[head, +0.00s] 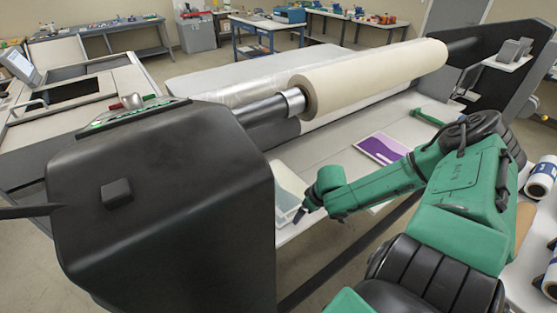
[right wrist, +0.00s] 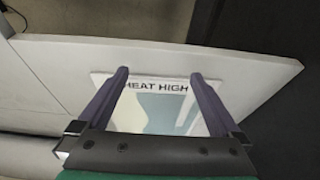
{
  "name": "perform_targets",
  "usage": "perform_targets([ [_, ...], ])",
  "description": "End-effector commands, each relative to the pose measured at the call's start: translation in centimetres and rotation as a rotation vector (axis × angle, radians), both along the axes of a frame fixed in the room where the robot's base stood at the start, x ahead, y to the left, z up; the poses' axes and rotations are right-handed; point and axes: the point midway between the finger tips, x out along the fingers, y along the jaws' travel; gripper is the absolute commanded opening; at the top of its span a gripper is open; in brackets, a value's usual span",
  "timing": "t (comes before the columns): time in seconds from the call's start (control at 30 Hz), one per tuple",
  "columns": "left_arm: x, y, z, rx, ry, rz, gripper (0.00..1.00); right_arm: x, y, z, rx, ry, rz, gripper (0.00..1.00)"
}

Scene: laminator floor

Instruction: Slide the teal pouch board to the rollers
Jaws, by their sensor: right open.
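A pale board with white and light teal areas (head: 287,178) lies on the light feed table beside the black machine housing in the head view. In the right wrist view the board (right wrist: 155,112) carries the dark words "HEAT HIGH" along one edge. My right gripper (head: 303,212) is low over the table at the board's near end. In the right wrist view its two fingers (right wrist: 157,73) are spread apart over the board with nothing held between them. I cannot tell whether they touch the board. My left gripper is not in view.
A big cream roll (head: 370,75) spans the machine above the table. A purple and white sheet (head: 382,149) lies farther right on the table. The black housing (head: 165,200) rises close to the left of the board. The table between board and purple sheet looks clear.

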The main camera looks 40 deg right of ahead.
Motion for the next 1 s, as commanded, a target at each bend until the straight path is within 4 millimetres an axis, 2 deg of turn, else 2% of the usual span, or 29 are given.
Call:
perform_targets([
  [0.5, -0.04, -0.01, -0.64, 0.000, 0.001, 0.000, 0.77, -0.01, 0.01, -1.09, 0.000, 0.000, -0.001, 1.00],
  [1.0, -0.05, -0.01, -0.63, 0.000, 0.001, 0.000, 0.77, -0.01, 0.01, -1.12, 0.000, 0.000, 0.000, 1.00],
])
